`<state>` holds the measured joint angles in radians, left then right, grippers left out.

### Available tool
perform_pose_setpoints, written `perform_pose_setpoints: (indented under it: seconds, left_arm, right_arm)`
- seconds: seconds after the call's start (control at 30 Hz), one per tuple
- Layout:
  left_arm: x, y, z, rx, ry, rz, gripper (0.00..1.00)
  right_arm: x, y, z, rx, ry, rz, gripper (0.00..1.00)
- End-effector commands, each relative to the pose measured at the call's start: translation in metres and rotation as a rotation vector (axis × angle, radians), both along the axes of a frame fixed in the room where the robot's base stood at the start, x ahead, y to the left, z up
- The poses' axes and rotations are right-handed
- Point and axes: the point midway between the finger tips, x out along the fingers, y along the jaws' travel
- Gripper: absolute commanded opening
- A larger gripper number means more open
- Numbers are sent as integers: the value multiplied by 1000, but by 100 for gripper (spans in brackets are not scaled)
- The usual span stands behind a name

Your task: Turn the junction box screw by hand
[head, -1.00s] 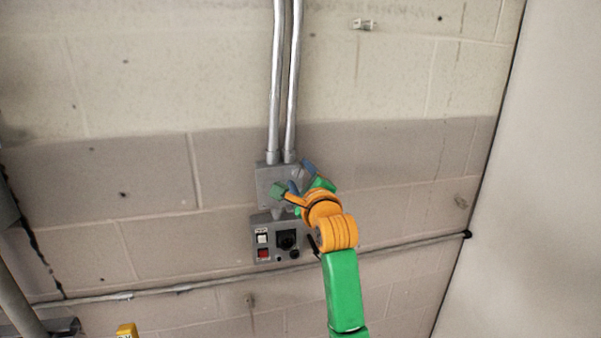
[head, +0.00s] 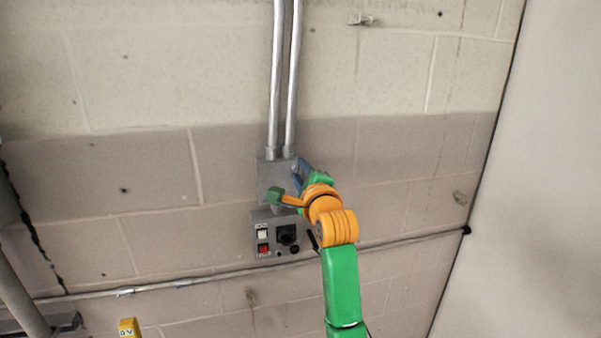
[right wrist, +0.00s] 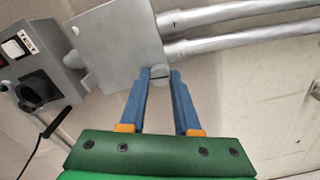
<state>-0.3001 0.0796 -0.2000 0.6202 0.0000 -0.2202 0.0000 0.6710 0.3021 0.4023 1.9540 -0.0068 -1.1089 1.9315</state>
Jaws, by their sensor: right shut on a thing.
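The grey junction box (head: 272,174) is fixed to the wall below two metal conduits. My right gripper (head: 298,162) is at the box's right side in the head view, its blue fingers seen nearly edge-on. In the right wrist view the junction box (right wrist: 118,42) is at the top, and a small round grey screw (right wrist: 160,72) at its edge sits between my blue fingertips (right wrist: 160,76). The gripper is shut on this screw. The head view does not show the screw clearly. My left gripper is not in view.
A control box (head: 268,240) with a white switch, a red switch and a black socket hangs just below. Conduits (head: 284,80) rise above, and a horizontal pipe (head: 200,283) crosses the wall underneath. A yellow object (head: 127,327) shows at the lower left edge.

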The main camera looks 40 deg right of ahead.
Motion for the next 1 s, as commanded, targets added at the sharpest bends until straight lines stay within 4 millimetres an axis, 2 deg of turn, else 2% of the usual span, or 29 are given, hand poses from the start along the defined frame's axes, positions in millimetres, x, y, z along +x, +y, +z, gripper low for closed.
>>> perform_pose_setpoints:
  seconds: [1.0]
  left_arm:
    - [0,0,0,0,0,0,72]
  right_arm:
    - [0,0,1,-845,465,-2,0]
